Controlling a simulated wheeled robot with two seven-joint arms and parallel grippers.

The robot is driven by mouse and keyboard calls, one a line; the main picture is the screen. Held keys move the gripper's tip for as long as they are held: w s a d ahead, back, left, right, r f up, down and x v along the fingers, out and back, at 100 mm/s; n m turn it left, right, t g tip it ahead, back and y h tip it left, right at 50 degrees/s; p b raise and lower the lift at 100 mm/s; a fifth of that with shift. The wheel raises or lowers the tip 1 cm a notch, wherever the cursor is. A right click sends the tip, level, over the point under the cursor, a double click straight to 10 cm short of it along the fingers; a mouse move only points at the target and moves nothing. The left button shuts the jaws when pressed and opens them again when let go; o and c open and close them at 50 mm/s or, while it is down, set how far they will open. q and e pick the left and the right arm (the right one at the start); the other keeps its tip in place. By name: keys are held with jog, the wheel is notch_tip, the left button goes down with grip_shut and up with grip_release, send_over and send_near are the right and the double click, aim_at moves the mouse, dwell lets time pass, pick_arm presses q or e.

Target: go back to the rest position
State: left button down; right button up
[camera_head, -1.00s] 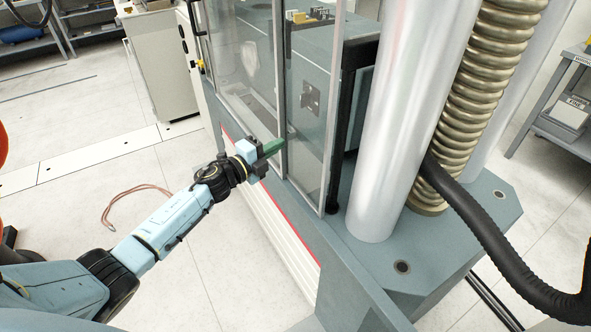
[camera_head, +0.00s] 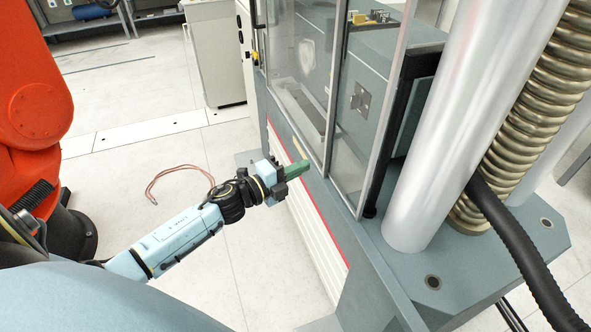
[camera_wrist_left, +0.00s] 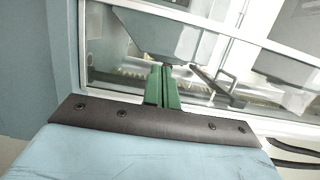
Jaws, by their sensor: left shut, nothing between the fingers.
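My left gripper (camera_head: 301,169) reaches in from the left in the head view, beside the glass-doored front of the testing machine (camera_head: 385,225). Its green fingers are together with nothing between them. In the left wrist view the closed green fingers (camera_wrist_left: 163,85) point at the machine's glass door, with metal parts visible behind the pane. I cannot tell whether the fingertips touch the glass. My right gripper is not in view.
A large silver column (camera_head: 445,120), a coiled metal spring-like sleeve (camera_head: 545,90) and a black hose (camera_head: 515,245) stand at the right. An orange robot arm (camera_head: 35,85) is at the left. A white cabinet (camera_head: 217,55) stands behind. Floor between is open, with a thin reddish cable (camera_head: 178,168).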

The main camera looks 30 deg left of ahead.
pick_arm(q)
jog(key=shift+s+a+f, duration=0.1)
jog(key=shift+s+a, duration=0.15)
jog(key=shift+s, duration=0.25)
jog(key=s+a+f+n+g+y+b, duration=0.1)
jog(key=s+a+f+n+g+y, duration=0.15)
jog(key=s+f+n, duration=0.9)
jog(key=s+a+f+n+g+y, duration=0.1)
jog(key=s+f+g+y, duration=0.25)
jog(key=f, duration=1.65)
jog(key=s+d+f+n+g, duration=0.2)
jog(key=s+f, duration=0.3)
jog(key=s, duration=0.5)
jog(key=s+d+f+n+g+y+b, duration=0.1)
jog(key=s+d+f+n+g, duration=0.2)
jog(key=s+f, duration=0.3)
jog(key=s+d+f+n+g, duration=0.2)
jog(key=s+f+n+g, duration=0.1)
jog(key=s, duration=1.2)
notch_tip(320, 180, down, 2)
jog(key=shift+s+d+f+g, duration=0.25)
jog(key=shift+d+g, duration=0.1)
jog(key=shift+g, duration=0.35)
jog(key=shift+w, duration=0.1)
